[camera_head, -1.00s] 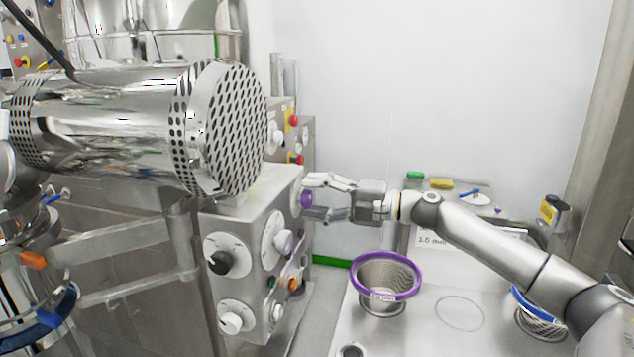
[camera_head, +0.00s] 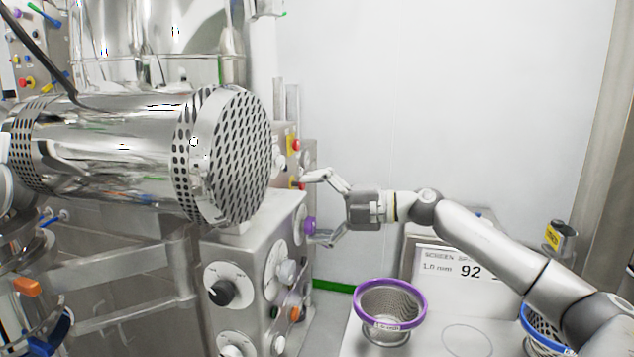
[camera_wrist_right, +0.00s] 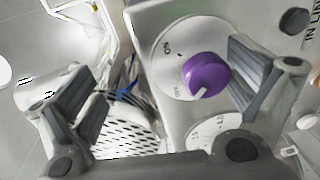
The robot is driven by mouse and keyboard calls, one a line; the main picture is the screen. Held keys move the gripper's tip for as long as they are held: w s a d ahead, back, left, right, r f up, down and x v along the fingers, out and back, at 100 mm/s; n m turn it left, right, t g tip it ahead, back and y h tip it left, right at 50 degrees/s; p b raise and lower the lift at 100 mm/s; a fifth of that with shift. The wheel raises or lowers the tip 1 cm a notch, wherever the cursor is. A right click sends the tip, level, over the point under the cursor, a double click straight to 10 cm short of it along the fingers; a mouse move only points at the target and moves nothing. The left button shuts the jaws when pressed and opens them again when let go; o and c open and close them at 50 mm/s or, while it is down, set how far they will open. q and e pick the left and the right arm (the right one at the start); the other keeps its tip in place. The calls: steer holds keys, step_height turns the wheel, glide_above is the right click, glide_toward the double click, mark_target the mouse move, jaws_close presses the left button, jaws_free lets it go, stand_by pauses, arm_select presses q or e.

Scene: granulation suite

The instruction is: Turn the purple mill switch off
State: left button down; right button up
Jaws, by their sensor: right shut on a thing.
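The purple mill switch (camera_head: 309,226) is a round knob on the right side of the grey control box (camera_head: 255,222). In the right wrist view the purple switch (camera_wrist_right: 207,74) sits on a white dial; its white pointer mark is at the knob's lower edge, with small lettering to its left. My right gripper (camera_head: 322,208) is at the switch with its fingers spread wide apart. In the right wrist view the knob lies between the fingers, close to the right one, with a clear gap to the left one. My left gripper is not in view.
A large perforated steel drum (camera_head: 230,155) overhangs the control box. Other knobs, including a black one (camera_head: 222,292), are on the box's front. A purple-rimmed screen (camera_head: 391,290) stands on the bench below my right arm. Open space lies before the white wall.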

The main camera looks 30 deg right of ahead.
steer(key=shift+d+r, duration=0.25)
steer(key=shift+r, duration=0.3)
steer(key=shift+s+r, duration=0.1)
steer(key=shift+s, duration=0.15)
steer(key=shift+c, duration=0.7)
steer(key=shift+s+d+b, duration=0.15)
steer(key=shift+s+b, duration=0.15)
steer(key=shift+c, duration=0.9)
steer(key=shift+s+d+f+b, duration=0.15)
steer(key=shift+d+f+b, duration=0.15)
steer(key=shift+b, duration=0.2)
steer(key=shift+c, duration=1.1)
steer(key=shift+s+d+b, duration=0.2)
steer(key=shift+s+b, duration=0.1)
steer(key=shift+b, duration=0.2)
steer(key=shift+c, duration=0.2)
steer(key=s+a+f+b+v, duration=0.1)
steer(key=b+v, duration=0.7)
steer(key=v, duration=0.2)
steer(key=shift+s+d, duration=0.2)
steer(key=shift+d, duration=0.05)
